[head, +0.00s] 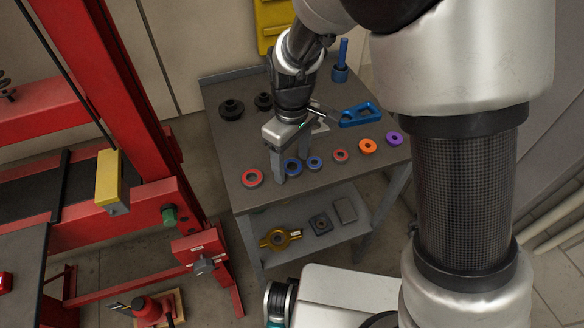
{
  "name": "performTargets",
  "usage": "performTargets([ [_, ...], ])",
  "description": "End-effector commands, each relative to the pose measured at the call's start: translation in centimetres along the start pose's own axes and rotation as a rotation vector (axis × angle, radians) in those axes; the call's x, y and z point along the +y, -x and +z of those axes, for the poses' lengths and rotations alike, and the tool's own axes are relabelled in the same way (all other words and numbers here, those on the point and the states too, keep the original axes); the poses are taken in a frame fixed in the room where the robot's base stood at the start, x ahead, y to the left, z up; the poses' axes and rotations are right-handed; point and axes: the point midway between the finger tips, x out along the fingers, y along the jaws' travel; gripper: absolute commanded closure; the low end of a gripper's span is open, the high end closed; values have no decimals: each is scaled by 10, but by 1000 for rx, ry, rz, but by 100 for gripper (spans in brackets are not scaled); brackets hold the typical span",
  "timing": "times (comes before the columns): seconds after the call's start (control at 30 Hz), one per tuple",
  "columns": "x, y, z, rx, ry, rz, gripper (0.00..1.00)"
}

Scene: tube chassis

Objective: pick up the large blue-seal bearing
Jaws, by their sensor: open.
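The large blue-seal bearing (292,167) lies flat on the grey table top, in the front row. My gripper (289,171) points down from above, with its jaws open around or just above this bearing. One finger shows at the bearing's left; the other is partly hidden, so I cannot tell its exact clearance. A smaller blue-seal bearing (315,163) lies close by on the right.
Red-seal bearings lie at left (252,178) and right (340,156), with an orange ring (367,146) and a purple ring (394,138) farther right. A blue-handled tool (358,115) and black parts (231,109) lie behind. A red press frame (130,110) stands left.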

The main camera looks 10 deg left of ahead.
Motion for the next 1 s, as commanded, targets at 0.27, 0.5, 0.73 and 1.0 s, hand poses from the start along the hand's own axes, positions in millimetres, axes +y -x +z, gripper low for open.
performTargets([
  [0.27, 0, 0, 0, 1, 1, 1, 52],
  [0.5, 0, 1, -1, 2, 1, 1, 85],
  [0.73, 0, 5, -1, 3, 1, 1, 85],
  [1.0, 1, 54, -2, 7, 0, 3, 86],
])
